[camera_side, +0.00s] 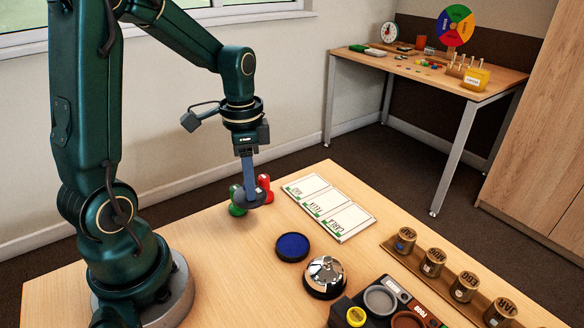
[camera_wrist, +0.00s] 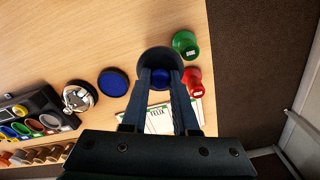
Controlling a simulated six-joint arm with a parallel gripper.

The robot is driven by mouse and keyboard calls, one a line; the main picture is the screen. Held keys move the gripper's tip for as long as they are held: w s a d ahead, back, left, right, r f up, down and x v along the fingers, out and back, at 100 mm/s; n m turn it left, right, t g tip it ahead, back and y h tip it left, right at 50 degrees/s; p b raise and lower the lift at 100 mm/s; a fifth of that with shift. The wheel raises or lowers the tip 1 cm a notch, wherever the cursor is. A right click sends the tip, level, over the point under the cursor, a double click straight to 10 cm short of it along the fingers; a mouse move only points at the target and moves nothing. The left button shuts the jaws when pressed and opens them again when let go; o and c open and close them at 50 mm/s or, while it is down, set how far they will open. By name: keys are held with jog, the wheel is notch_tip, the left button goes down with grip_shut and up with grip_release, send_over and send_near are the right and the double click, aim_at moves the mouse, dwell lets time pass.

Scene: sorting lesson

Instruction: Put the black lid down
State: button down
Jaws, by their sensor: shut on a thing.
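My gripper (camera_side: 249,187) is shut on the black lid (camera_side: 250,199), a dark round piece held low near the table's back edge. Whether the lid touches the table is hard to tell. A green stamp (camera_side: 236,208) and a red stamp (camera_side: 265,183) stand right by it, and the fingers hide part of that area. The blue ink pad (camera_side: 292,247) lies open on the table, apart from the lid; the wrist view shows it too (camera_wrist: 113,82).
A tray of three white cards (camera_side: 328,206) lies right of the stamps. A silver bell (camera_side: 325,275) stands in front of the ink pad. Bare table lies left of the pad.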

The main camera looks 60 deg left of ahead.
aim_at(273, 226)
jog(key=w+d+f, duration=0.2)
jog(key=d, duration=0.1)
jog(key=shift+w+d+f, duration=0.2)
jog(key=shift+w+f, duration=0.05)
jog(key=shift+f, duration=2.05)
jog(key=c, duration=0.7)
grip_release()
jog(key=shift+f, duration=0.1)
